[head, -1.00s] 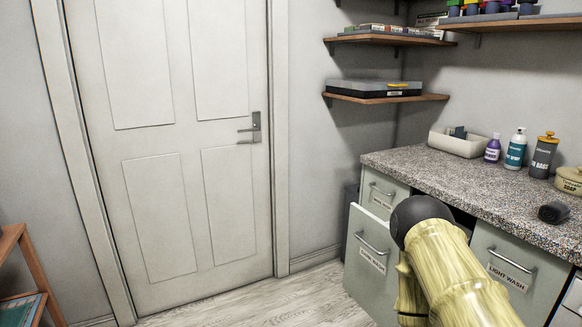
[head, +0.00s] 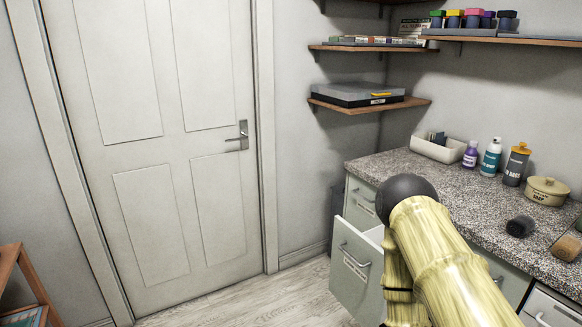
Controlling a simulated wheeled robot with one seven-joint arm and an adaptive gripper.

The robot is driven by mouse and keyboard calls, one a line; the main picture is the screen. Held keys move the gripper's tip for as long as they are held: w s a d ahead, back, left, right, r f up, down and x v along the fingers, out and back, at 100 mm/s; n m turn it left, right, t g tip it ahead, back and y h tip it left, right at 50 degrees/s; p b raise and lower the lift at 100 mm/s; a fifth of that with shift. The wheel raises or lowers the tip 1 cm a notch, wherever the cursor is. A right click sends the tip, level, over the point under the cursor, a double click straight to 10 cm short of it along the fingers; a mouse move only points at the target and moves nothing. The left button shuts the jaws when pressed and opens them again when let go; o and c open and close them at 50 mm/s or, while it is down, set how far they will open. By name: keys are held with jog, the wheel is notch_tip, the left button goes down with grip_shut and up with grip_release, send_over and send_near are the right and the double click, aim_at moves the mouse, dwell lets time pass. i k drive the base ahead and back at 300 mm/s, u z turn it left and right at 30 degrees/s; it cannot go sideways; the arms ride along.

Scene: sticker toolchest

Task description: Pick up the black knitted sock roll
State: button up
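A small black roll (head: 520,226), which looks like the black knitted sock roll, lies on the speckled countertop (head: 460,205) at the right. Its knit is too small to make out. My pale yellow, bamboo-patterned arm with a dark rounded joint rises in front of the cabinet, to the left of the roll and apart from it in the picture. My gripper does not show, so I cannot tell what it holds.
A drawer (head: 352,268) stands pulled out below the counter's left end. A brown roll (head: 567,248) lies right of the black one. A lidded pot (head: 547,191), bottles (head: 491,157) and a white bin (head: 437,148) stand behind. A closed door (head: 160,130) is at left.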

aim_at(518, 227)
jog(key=z, duration=3.4)
jog(key=i, duration=1.45)
jog(key=u, duration=1.85)
